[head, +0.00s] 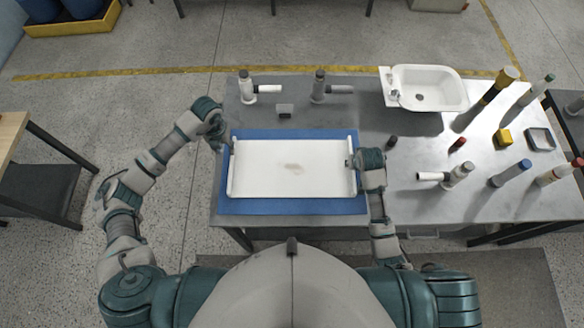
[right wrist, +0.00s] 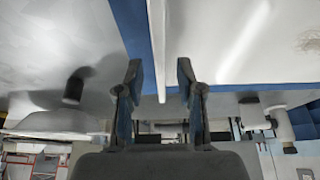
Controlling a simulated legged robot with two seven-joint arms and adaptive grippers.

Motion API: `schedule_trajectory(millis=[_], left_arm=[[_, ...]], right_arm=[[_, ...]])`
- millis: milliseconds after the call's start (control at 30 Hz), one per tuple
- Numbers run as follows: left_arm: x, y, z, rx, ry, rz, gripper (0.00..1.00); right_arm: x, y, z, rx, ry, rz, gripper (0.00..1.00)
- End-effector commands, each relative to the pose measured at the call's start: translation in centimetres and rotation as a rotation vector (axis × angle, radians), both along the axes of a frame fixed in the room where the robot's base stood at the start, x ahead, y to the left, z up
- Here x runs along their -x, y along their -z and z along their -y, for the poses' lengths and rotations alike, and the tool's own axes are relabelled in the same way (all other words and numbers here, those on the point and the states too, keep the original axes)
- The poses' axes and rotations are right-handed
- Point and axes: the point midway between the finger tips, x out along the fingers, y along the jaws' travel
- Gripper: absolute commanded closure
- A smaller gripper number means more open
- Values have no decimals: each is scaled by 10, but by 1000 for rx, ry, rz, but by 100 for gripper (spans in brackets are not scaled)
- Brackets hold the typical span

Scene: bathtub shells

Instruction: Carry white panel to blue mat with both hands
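The white panel (head: 292,180), a flat tray-like sheet with raised left and right edges, lies over the blue mat (head: 290,206) on the grey table. Blue shows along its front, back and sides. My left gripper (head: 229,146) is at the panel's left edge, near its back corner; its fingers are too small to read. My right gripper (head: 351,161) is at the right edge. In the right wrist view the right gripper (right wrist: 159,75) has its fingers apart, with the panel's thin white edge (right wrist: 157,45) between them and gaps on both sides.
The grey table (head: 400,200) holds a white basin (head: 428,88) at the back right. Several bottles and tubes, a yellow block (head: 503,138) and a dark square tray (head: 540,139) stand to the right. Two taps (head: 247,88) (head: 319,88) stand behind the mat.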

Motion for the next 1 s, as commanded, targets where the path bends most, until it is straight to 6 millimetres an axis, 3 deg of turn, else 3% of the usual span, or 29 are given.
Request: schedule_trajectory(millis=[200,400,1000], left_arm=[[0,0,0,0,0,0,63],[0,1,0,0,0,-1,63],[0,1,0,0,0,0,63]], right_arm=[[18,-47,0,1,0,4,63],[30,-73,0,1,0,0,63],[34,-80,0,1,0,-2,63]])
